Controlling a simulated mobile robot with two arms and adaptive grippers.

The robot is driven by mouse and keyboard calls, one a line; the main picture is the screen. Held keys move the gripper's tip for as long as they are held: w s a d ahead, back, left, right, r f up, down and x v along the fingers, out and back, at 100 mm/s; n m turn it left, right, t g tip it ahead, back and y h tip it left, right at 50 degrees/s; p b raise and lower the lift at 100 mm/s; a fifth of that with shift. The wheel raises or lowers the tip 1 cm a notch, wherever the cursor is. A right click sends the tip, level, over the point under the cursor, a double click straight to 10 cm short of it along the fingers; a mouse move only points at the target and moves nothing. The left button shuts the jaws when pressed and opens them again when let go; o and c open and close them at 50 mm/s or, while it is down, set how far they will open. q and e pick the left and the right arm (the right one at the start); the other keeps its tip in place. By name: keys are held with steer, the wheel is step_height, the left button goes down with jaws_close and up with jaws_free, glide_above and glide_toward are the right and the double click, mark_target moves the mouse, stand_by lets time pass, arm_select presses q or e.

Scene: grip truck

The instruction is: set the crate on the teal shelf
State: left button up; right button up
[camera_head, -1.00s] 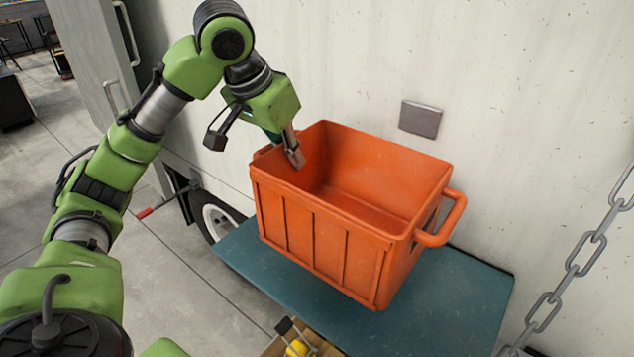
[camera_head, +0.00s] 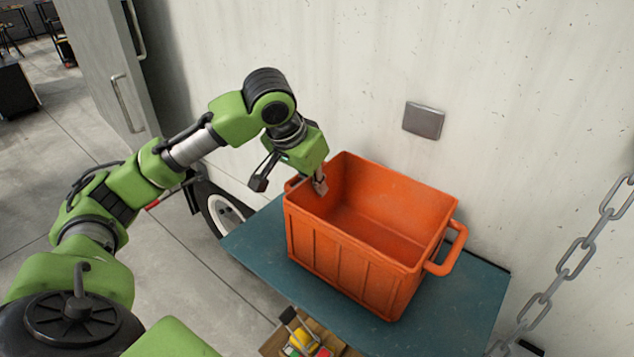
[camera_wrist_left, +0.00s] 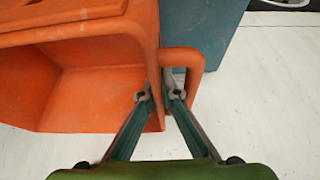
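The orange crate (camera_head: 335,265) is upright over the teal shelf (camera_head: 470,290); I cannot tell whether its base fully touches it. My left gripper (camera_head: 319,184) is at the crate's left end, with one finger inside the rim. In the left wrist view, the fingers (camera_wrist_left: 160,95) straddle the crate's end wall (camera_wrist_left: 90,100), one inside and one in the gap of the handle (camera_wrist_left: 197,75). The gripper is shut on that wall. The shelf (camera_wrist_left: 205,25) also shows there. The crate's right handle (camera_head: 447,250) is free. My right gripper is not in view.
A pale wall with a grey metal plate (camera_head: 424,120) stands behind the shelf. A chain (camera_head: 575,258) hangs at the right. A box with coloured items (camera_head: 305,340) sits below the shelf's front edge. A wheel (camera_head: 225,212) is at the left.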

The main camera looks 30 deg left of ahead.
arm_select(q)
steer(key=o, duration=0.4)
steer(key=shift+d, duration=0.1)
steer(key=shift+r, duration=0.1)
steer(key=b+v, duration=0.2)
steer(key=v, duration=0.8)
steer(key=shift+s+r, duration=0.1)
steer(key=shift+r, duration=0.2)
steer(key=shift+s+r, duration=0.3)
steer(key=shift+r, duration=0.25)
